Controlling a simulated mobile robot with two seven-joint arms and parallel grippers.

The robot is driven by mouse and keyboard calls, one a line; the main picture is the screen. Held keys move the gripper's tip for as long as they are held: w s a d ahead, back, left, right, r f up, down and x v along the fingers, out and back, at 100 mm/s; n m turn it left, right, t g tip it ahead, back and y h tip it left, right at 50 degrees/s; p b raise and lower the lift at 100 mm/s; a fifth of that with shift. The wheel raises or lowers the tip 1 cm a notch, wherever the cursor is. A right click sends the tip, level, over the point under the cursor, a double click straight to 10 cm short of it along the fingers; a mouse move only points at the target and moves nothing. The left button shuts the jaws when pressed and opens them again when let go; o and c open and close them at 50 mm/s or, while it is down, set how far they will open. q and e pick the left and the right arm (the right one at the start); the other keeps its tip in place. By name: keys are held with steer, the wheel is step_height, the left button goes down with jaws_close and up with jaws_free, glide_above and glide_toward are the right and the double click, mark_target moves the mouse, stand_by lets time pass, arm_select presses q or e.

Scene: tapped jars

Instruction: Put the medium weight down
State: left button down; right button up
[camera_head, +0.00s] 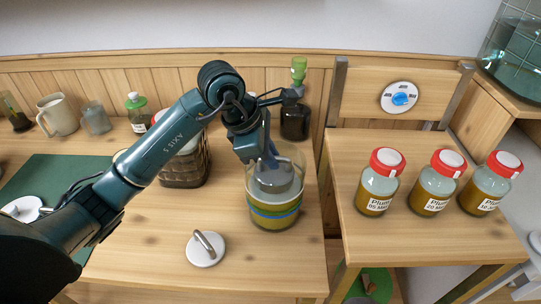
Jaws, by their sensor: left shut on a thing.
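My left gripper (268,160) reaches down at the mouth of a clear glass jar (296,208) and is shut on a grey round weight (273,181), taken to be the medium weight. The weight is inside the jar, in its upper part, above yellowish and green-blue layers. The glass and fingers partly hide it, so I cannot tell whether it touches the contents. A white disc weight with a metal handle (206,251) lies on the table in front of the jar. Another white disc (21,209) lies at the left edge. My right gripper is not in view.
Three red-lidded jars (377,194) stand on the right-hand wooden stand (385,245), below a dial (399,98). A wicker basket (185,165), a mug (58,115) and bottles (137,112) stand behind my arm. The table front (150,270) is mostly clear.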

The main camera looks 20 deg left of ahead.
arm_select(q)
steer(key=shift+f, duration=0.35)
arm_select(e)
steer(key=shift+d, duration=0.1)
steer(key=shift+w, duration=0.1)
arm_select(q)
steer(key=shift+f, duration=0.1)
steer(key=c, duration=1.4)
jaws_free()
steer(key=shift+c, duration=0.2)
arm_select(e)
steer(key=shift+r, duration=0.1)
arm_select(q)
steer(key=v, duration=1.2)
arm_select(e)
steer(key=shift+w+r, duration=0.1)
arm_select(q)
steer(key=shift+s, duration=0.1)
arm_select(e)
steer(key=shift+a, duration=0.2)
